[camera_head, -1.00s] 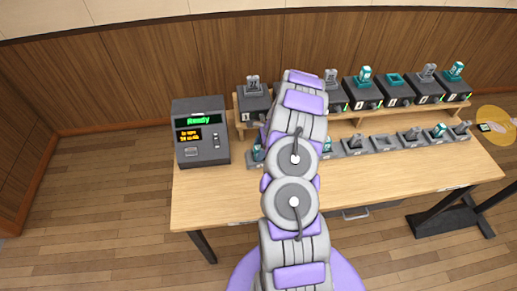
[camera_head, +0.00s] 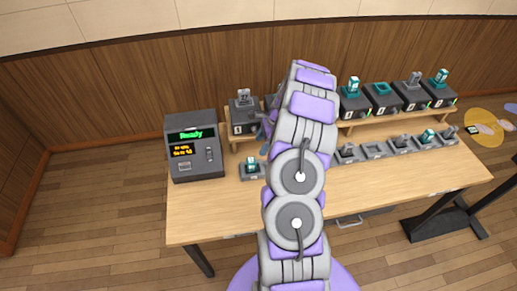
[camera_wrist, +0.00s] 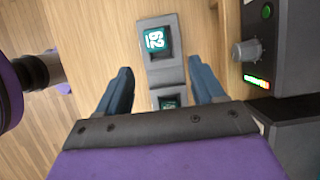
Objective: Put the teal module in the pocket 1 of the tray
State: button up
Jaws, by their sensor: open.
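The grey tray (camera_head: 252,178) runs along the table in front of the shelf; my arm hides part of it. A teal module with white digits (camera_head: 251,165) stands in its leftmost visible pocket. In the wrist view, a numbered teal module (camera_wrist: 157,41) sits in the tray's end pocket, just beyond my fingertips. A second teal piece (camera_wrist: 169,102) shows between my fingers near the palm, partly hidden. My gripper (camera_wrist: 160,68) is open above the tray, fingers either side of it. I cannot tell which pocket is 1 or which teal module is meant.
Black units (camera_head: 354,104) stand on the raised wooden shelf behind the tray, several holding modules. One with a knob (camera_wrist: 247,50) is close to the right finger. A terminal reading Ready (camera_head: 192,147) stands at the left. The table front (camera_head: 215,215) is clear.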

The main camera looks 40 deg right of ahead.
jog(key=s+a+r+n+g, duration=0.1)
jog(key=s+a+r+n, duration=0.2)
jog(key=a+r+n, duration=0.6)
jog(key=s+a+r+n+g, duration=0.25)
jog(key=a+r, duration=0.75)
jog(key=a, duration=0.6)
jog(key=s+a+r+n+h, duration=0.1)
jog(key=s+a+r+n, duration=0.1)
jog(key=s, duration=0.6)
jog(key=s+a+r+n+h, duration=0.1)
jog(key=s+a+n, duration=0.3)
jog(key=s, duration=0.5)
jog(key=s+a+r+n+h, duration=0.2)
jog(key=s+a+n, duration=0.2)
jog(key=s+n, duration=0.2)
jog(key=s, duration=0.2)
jog(key=shift+s+r+n+g, duration=0.3)
jog(key=shift+s+n+g, duration=0.05)
jog(key=shift+s, duration=0.05)
jog(key=shift+f+b, duration=0.3)
jog(key=shift+f, duration=0.05)
